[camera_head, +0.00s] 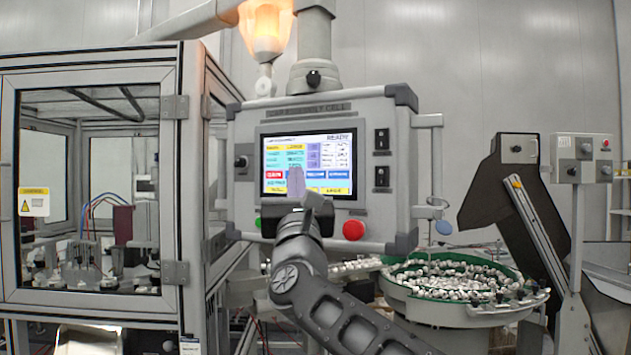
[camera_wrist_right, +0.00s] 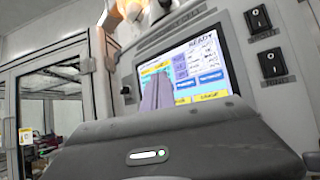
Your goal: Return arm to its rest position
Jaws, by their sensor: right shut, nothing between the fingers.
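My right arm reaches up from the lower right in the head view. Its gripper (camera_head: 296,182) is shut and empty, in front of the lower middle of the control panel's touchscreen (camera_head: 325,150). The screen is lit and shows "READY" at its top right, with coloured buttons below. In the right wrist view the shut fingers (camera_wrist_right: 156,92) cover part of the screen (camera_wrist_right: 207,62). I cannot tell whether the fingertips touch the glass. My left gripper is in neither view.
A red button (camera_head: 353,230) sits below the screen, and two black switches (camera_head: 382,139) are at its right. A glazed cabinet (camera_head: 185,200) stands at left. A bowl feeder (camera_head: 440,312) full of small parts and an inclined conveyor (camera_head: 540,235) stand at right, close to my arm.

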